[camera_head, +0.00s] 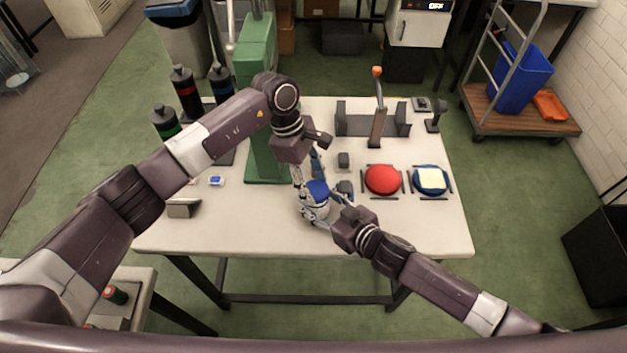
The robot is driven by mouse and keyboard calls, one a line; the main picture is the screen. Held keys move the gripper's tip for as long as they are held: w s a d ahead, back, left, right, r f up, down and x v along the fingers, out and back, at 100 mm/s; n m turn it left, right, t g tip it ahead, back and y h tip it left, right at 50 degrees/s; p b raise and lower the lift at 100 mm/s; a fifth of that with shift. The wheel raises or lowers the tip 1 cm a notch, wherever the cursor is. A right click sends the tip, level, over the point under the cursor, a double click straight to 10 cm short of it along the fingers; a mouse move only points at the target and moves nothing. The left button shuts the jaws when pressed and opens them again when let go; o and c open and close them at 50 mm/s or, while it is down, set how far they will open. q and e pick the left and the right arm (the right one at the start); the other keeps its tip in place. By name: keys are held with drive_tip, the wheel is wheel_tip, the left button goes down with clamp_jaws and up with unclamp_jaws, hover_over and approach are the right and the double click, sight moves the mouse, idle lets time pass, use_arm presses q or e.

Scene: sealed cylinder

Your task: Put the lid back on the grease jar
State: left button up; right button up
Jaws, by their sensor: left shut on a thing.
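The grease jar (316,211), a small pale jar, is near the middle of the table. The blue lid (317,191) is right at its top; I cannot tell whether it is seated or just above the rim. My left gripper (311,184) comes down from above and is shut on the blue lid. My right gripper (325,208) reaches in from the right with its fingers beside the jar body. Its fingers overlap the jar, so I cannot tell whether they grip it. The fingers hide part of the jar.
A green press (256,110) stands behind my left arm. A dark fixture with an orange-tipped lever (377,120) is at the back. The table's front right (430,235) is clear.

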use_arm(q)
drive_tip(key=shift+f, duration=0.55)
idle(0.4)
drive_tip(key=m, duration=0.3)
drive_tip(key=shift+w+d+m+g+y, duration=0.15)
drive_tip(key=shift+m+g+y, duration=0.15)
drive_tip(key=shift+g, duration=0.1)
drive_tip(key=m+g+y, duration=0.1)
drive_tip(key=m, duration=0.3)
drive_tip(key=shift+d+m, duration=0.15)
drive_tip(key=shift+m, duration=0.25)
drive_tip(key=m, duration=0.2)
drive_tip(key=m+y, duration=0.1)
drive_tip(key=m, duration=0.1)
drive_tip(key=m+y, duration=0.1)
drive_tip(key=m, duration=0.1)
drive_tip(key=shift+d+m, duration=0.25)
drive_tip(key=shift+m, duration=0.15)
drive_tip(key=m+y, duration=0.1)
drive_tip(key=m, duration=0.3)
drive_tip(key=o, duration=0.7)
